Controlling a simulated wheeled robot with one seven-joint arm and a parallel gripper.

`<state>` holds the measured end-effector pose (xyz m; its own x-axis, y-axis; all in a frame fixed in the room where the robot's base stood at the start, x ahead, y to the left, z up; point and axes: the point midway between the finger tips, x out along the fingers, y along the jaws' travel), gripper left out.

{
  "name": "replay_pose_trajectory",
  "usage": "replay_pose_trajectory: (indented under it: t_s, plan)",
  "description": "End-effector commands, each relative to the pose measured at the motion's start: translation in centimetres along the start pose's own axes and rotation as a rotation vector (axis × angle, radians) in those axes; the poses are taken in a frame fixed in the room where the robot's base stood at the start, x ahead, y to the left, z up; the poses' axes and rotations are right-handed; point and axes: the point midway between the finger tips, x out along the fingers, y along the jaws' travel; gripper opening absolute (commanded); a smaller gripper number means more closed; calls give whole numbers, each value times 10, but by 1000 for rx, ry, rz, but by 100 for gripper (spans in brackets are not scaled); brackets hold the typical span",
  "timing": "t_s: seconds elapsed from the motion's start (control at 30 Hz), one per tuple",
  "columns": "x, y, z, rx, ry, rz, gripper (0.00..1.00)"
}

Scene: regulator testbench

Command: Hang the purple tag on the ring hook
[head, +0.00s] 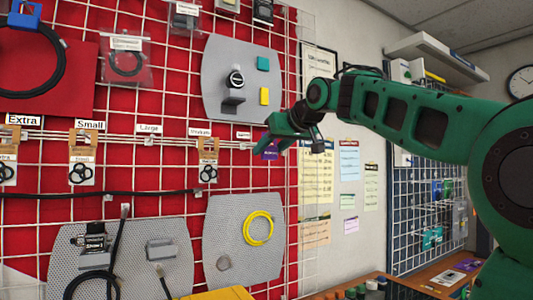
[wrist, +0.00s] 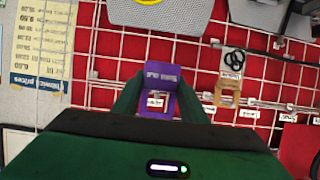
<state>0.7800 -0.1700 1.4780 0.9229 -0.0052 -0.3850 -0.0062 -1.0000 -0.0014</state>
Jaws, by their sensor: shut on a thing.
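The purple tag (head: 270,149) is gripped by my gripper (head: 283,137), in front of the grid wall at the right end of the hook rail. In the wrist view the purple tag (wrist: 160,76) sits between the two green fingers, with pale print on its flap and a lighter patch below it. A small white label (head: 243,135) marks the rail's rightmost spot, just left of the tag; its print is too small to read. I cannot tell which hook is the ring hook, or whether the tag touches any hook.
Labelled hooks along the rail (head: 110,137) carry cards with black rings, such as the card (head: 208,160) left of my gripper. Grey perforated panels hold a yellow cable coil (head: 258,228) below and a black device (head: 235,82) above. Papers cover the wall to the right.

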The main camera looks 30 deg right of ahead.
Motion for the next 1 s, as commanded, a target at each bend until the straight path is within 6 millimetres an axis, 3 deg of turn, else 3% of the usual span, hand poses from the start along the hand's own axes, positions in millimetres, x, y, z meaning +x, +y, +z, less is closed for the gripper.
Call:
replay_pose_trajectory:
  t_s: [1.0]
  plan:
    - [50, 0, -16, 0, 1, -1, 17]
